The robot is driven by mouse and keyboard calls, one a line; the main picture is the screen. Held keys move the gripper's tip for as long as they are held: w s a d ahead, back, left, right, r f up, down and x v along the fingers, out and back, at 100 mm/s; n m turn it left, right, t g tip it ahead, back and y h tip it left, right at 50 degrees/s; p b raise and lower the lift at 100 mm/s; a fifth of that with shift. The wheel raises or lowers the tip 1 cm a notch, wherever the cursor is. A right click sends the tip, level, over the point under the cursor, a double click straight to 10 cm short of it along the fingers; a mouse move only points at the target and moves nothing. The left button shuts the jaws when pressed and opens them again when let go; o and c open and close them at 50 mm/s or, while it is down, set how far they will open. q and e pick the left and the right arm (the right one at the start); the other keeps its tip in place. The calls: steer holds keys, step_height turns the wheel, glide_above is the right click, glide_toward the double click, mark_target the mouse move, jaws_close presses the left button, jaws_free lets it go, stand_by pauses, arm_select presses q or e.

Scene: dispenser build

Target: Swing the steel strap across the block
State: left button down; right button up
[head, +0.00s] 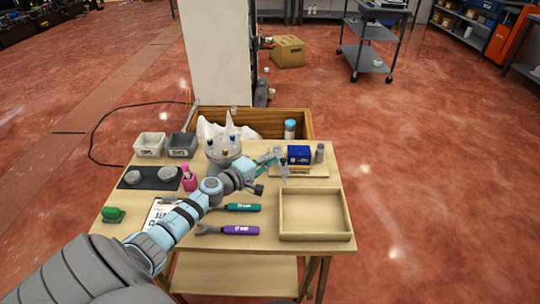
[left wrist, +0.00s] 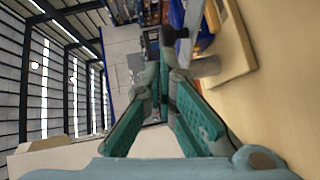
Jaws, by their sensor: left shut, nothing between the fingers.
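A blue block (head: 299,154) sits on a wooden board (head: 306,171) at the back right of the table. A narrow grey piece, which looks like the steel strap (head: 284,169), lies along the left side of the block. My left gripper (head: 272,157) is shut and empty, just left of the strap. Its teal fingers (left wrist: 163,82) point toward the knob; contact cannot be told. My right gripper is out of view.
A grey cylinder (head: 320,153) stands right of the block. An empty wooden tray (head: 316,235) is at the front right. A teal-handled tool (head: 238,207) and a purple-handled wrench (head: 236,230) lie in front. A white container (head: 150,144) and dark bin (head: 182,146) stand back left.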

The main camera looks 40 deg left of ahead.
arm_select(q)
steer(key=shift+w, duration=0.1)
steer(key=shift+w+d+n+y+p, duration=0.15)
steer(key=shift+d+n+y+p, duration=0.15)
steer(key=shift+y+p, duration=0.3)
